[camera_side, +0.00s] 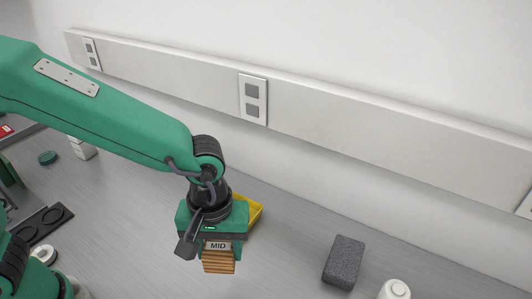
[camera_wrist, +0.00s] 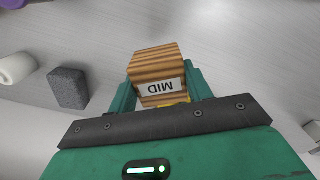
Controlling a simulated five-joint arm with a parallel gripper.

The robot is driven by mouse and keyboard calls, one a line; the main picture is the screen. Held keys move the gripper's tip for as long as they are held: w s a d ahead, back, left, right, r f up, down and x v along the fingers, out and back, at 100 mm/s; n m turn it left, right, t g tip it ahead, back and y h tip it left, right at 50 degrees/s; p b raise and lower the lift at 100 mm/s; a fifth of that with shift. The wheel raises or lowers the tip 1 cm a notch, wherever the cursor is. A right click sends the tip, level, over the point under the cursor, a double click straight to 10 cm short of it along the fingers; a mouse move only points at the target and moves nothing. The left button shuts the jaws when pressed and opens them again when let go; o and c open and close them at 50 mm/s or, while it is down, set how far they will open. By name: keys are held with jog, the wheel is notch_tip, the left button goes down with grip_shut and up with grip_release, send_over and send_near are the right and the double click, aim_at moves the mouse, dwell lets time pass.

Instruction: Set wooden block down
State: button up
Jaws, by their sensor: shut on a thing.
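The side view does not clearly show whether the block's underside touches the grey table (camera_side: 290,245).
A dark grey foam-like block (camera_side: 344,262) and a white bottle (camera_side: 394,290) stand to the right. A yellow bin (camera_side: 254,212) is partly hidden behind my gripper. A dark tray (camera_side: 42,224) lies at left. The table between my gripper and the grey block is clear.

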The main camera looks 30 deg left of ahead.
jog(key=w+a+n, duration=0.3)
jog(key=a+n, duration=0.1)
jog(key=a, duration=0.7)
jog(key=w+a+n, duration=0.4)
jog(key=a, duration=0.8)
jog(key=w+a+n, duration=0.3)
jog(key=a, duration=0.9)
jog(key=shift+w+a+n, duration=0.25)
jog(key=shift+n, duration=0.15)
jog(key=a+f, duration=0.2)
jog(key=a, duration=0.2)
jog(key=a+f, duration=0.2)
jog(key=a, duration=0.1)
jog(key=a+f, duration=0.3)
jog(key=a, duration=0.1)
jog(key=shift+s+a, duration=0.15)
jog(key=shift+a, duration=0.2)
jog(key=shift+f, duration=1.95)
jog(key=shift+f, duration=0.15)
jog(key=o, duration=1)
